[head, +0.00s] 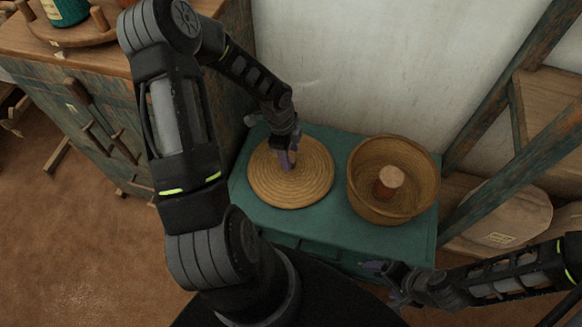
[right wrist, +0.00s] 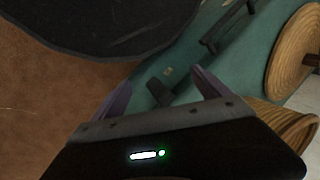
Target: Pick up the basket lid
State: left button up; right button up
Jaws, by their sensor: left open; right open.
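The basket lid (head: 306,190) is a round woven tan disc lying flat on the teal cabinet top, left of the basket. It also shows at the right edge of the right wrist view (right wrist: 288,62). My left gripper (head: 287,160) is open at the lid's middle, where its fingers hide most of the knob; I cannot tell whether they touch it. The woven basket (head: 364,200) stands open beside the lid with a wooden cylinder (head: 386,185) inside. My right gripper (head: 378,270) is open and empty near the cabinet's front edge, below the basket; its fingers (right wrist: 160,92) show in the right wrist view.
The teal cabinet (head: 260,215) stands against a pale wall. A wooden cabinet (head: 100,75) with a round tray on top is at the left. A wooden loom frame (head: 525,165) closes off the right side. The brown floor at lower left is clear.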

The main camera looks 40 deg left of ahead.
aim_at(291, 159)
pick_arm(q)
jog(key=f, duration=0.3)
jog(key=shift+d, duration=0.2)
dwell(0.3)
grip_shut()
dwell(0.5)
